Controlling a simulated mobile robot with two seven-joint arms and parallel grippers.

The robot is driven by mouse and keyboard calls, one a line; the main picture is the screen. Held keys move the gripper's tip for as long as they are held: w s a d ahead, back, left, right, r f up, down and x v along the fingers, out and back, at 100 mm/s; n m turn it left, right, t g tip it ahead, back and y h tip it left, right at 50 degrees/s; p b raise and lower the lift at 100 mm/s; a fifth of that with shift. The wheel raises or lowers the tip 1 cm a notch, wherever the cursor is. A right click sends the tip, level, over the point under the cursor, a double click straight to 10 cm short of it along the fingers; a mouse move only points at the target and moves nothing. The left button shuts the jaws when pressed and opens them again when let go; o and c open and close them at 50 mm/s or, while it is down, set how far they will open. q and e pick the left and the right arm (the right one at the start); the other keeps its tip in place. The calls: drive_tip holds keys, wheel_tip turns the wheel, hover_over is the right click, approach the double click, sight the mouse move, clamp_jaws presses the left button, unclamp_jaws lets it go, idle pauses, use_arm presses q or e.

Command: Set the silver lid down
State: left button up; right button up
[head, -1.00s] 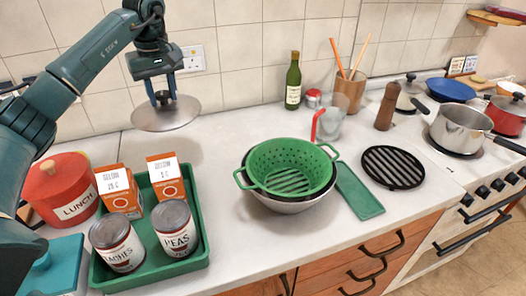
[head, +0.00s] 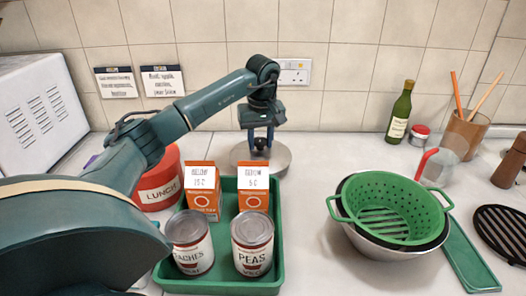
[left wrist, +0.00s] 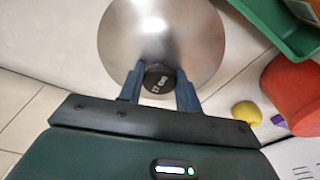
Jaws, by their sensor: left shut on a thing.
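The silver lid (head: 278,157) is a round metal disc with a dark knob, behind the green tray in the head view. My left gripper (head: 261,138) is above it, with its fingers shut on the knob. In the left wrist view the lid (left wrist: 160,30) shows face-on, with the left gripper's blue fingers (left wrist: 158,78) on either side of the black knob. The lid is at or close to the worktop; I cannot tell whether it touches. My right gripper is not in view.
The green tray (head: 163,272) holds two cartons and two cans just in front of the lid. A red lunch tin (head: 160,185) stands to the left. A green colander (head: 395,207) sits in bowls at right. Worktop between lid and bottle (head: 399,113) is clear.

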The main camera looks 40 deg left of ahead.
sight(261, 149)
use_arm(q)
drive_tip(key=shift+f, duration=1.8)
drive_tip(key=o, duration=1.1)
drive_tip(key=shift+f, duration=0.1)
drive_tip(key=r, duration=0.8)
drive_tip(key=s+d+r, duration=0.1)
drive_tip(key=r, duration=0.3)
drive_tip(key=shift+d, duration=0.1)
drive_tip(key=shift+d, duration=0.1)
